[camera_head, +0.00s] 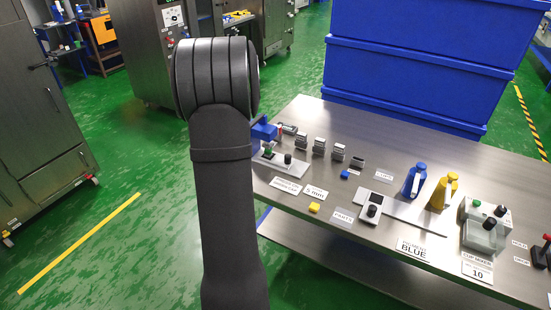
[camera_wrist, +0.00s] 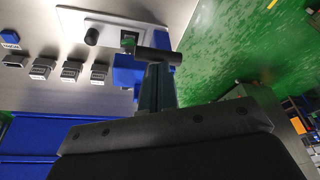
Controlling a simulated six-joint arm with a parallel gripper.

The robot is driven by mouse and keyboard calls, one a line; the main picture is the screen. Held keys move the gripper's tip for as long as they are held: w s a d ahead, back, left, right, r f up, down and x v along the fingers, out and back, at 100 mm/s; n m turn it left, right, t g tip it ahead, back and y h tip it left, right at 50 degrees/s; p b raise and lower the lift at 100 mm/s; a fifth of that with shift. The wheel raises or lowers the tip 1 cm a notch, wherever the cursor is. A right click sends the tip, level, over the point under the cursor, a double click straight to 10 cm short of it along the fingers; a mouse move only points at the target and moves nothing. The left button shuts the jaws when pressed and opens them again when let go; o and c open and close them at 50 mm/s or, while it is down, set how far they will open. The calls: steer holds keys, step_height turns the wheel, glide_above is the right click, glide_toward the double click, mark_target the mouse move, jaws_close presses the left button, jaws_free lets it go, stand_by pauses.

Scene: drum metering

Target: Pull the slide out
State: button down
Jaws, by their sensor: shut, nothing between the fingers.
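My gripper (camera_wrist: 157,75) shows end-on in the wrist view, its narrow fingers shut and empty. A dark horizontal bar (camera_wrist: 166,54) lies across the view at the fingertips; I cannot tell whether they touch. It seems to be a handle in front of the blue device (camera_wrist: 128,72) at the table's end, whose blue part shows in the head view (camera_head: 263,131). A light plate (camera_wrist: 110,22) with a black knob (camera_wrist: 91,37) and a green part (camera_wrist: 128,43) lies beside it. The slide itself cannot be clearly made out. My arm hides the gripper in the head view.
Several small grey blocks (camera_head: 319,146) stand in a row on the metal table (camera_head: 300,112). Blue and yellow jugs (camera_head: 415,180) and another knobbed plate (camera_head: 402,209) are farther right. Large blue crates (camera_head: 420,55) rise behind. Green floor (camera_head: 130,220) lies open left of the table.

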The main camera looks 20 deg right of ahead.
mark_target(287, 156)
steer(key=c, duration=2.1)
jaws_free()
steer(key=o, duration=0.4)
steer(key=shift+d, duration=0.1)
steer(key=o, duration=0.3)
steer(key=shift+s+d+r+n, duration=0.15)
steer(key=shift+d+n, duration=0.05)
steer(key=shift+n, duration=0.1)
steer(key=shift+o, duration=1.1)
steer(key=d+n+h, duration=0.1)
steer(key=s+d+r+n+h, duration=0.1)
steer(key=s+d+n+h, duration=0.1)
steer(key=n, duration=0.1)
steer(key=shift+d+r, duration=0.3)
steer(key=shift+r, duration=0.05)
steer(key=s+a+f+n+t+h, duration=0.1)
steer(key=s+f+n+t+h, duration=0.2)
steer(key=f+n, duration=0.6)
steer(key=s+a+f+n+t+h, duration=0.1)
steer(key=s+f+n+h, duration=0.3)
steer(key=n, duration=0.9)
steer(key=shift+h, duration=0.4)
steer(key=x, duration=1.8)
steer(key=shift+f, duration=0.15)
